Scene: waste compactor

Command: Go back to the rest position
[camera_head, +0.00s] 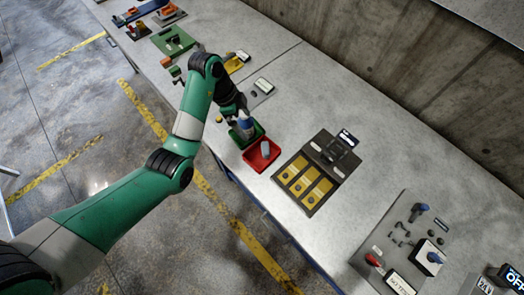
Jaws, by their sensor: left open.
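The gripper is open. A bluish shape shows at its tips, and I cannot tell whether it is part of the gripper or an object in the tray. The wrist hides part of the tray. My right gripper is not in view.
A dark panel with yellow plates (304,181) lies right of the trays. A grey board with switches (402,243) is at the lower right. Several boards with parts, including a green one (174,41), lie at the upper left. A concrete wall (420,80) runs behind the bench.

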